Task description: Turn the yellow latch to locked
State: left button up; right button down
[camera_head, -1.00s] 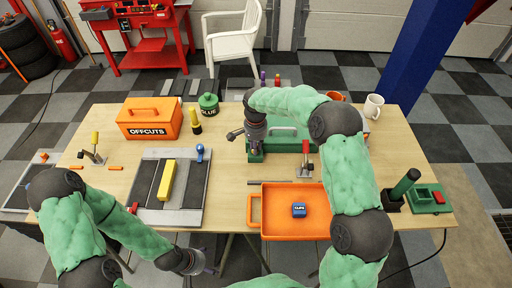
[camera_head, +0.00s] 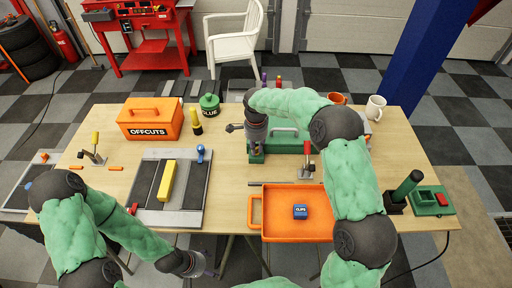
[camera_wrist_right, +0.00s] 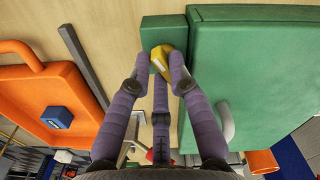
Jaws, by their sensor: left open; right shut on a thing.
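The yellow latch (camera_wrist_right: 160,58) sits on a small green block (camera_wrist_right: 160,30) beside the large green case (camera_wrist_right: 240,70), as the right wrist view shows. My right gripper (camera_wrist_right: 163,72) is shut on the latch, with fingers on both sides hiding part of it. In the head view my right gripper (camera_head: 257,142) reaches down onto the green block (camera_head: 257,158) at the case's left end; the latch is hidden there. My left gripper (camera_head: 207,270) is open and empty, low at the table's front edge, away from the latch.
An orange tray (camera_head: 257,230) with a blue box (camera_head: 300,211) lies in front of the case. A red-handled clamp (camera_head: 307,150) stands close to the right gripper. A grey board with a yellow bar (camera_head: 167,180) lies left. Bare tabletop (camera_head: 228,170) lies between board and case.

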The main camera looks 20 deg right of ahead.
jog(key=c, duration=1.4)
grip_release()
jog(key=shift+r, duration=0.1)
notch_tip(320, 180, up, 12)
jog(key=shift+f, duration=0.1)
